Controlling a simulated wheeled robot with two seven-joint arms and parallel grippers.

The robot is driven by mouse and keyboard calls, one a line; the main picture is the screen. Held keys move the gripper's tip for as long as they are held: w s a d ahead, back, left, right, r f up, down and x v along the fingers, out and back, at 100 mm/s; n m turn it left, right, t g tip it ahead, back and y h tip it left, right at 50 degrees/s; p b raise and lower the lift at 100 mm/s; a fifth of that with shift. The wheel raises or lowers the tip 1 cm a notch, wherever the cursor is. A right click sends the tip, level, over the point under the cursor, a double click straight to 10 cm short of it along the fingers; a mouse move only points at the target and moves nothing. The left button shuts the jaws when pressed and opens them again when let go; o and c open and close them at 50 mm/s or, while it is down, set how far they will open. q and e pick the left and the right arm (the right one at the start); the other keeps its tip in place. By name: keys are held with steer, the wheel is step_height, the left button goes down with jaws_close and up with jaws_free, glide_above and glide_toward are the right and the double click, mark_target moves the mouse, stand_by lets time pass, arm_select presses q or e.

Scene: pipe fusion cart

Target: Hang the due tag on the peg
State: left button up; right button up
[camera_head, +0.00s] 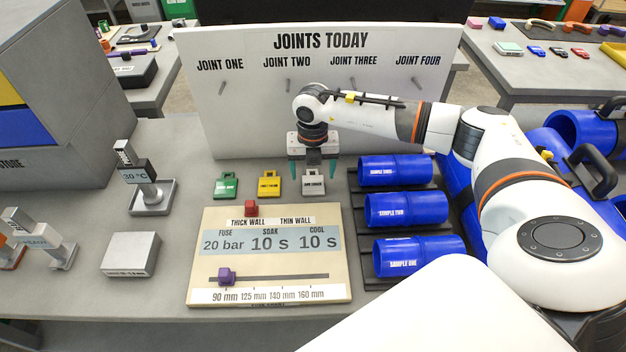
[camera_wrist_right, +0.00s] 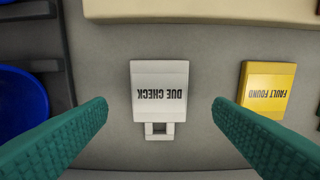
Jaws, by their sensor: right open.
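The white due tag (camera_head: 314,183) lies flat on the table, at the right end of a row of three tags. In the right wrist view the tag (camera_wrist_right: 160,92) reads DUE CHECK and its square loop points to the bottom. My right gripper (camera_head: 313,172) is open above it, with one green finger on each side and a gap to the tag on both sides. The white board (camera_head: 240,110) behind has several grey pegs, under JOINT ONE (camera_head: 222,87), JOINT TWO (camera_head: 288,85), JOINT THREE (camera_head: 381,83) and JOINT FOUR (camera_head: 415,80). All look empty. My left gripper is not in view.
A yellow FAULT FOUND tag (camera_head: 269,184) and a green tag (camera_head: 226,186) lie left of the due tag. A settings panel (camera_head: 340,285) lies in front. Blue pipe samples (camera_head: 400,209) sit in a rack at the right.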

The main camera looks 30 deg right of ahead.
mark_target(313, 182)
steer(key=shift+f, duration=1.4)
steer(key=shift+f, duration=0.1)
steer(key=c, duration=1)
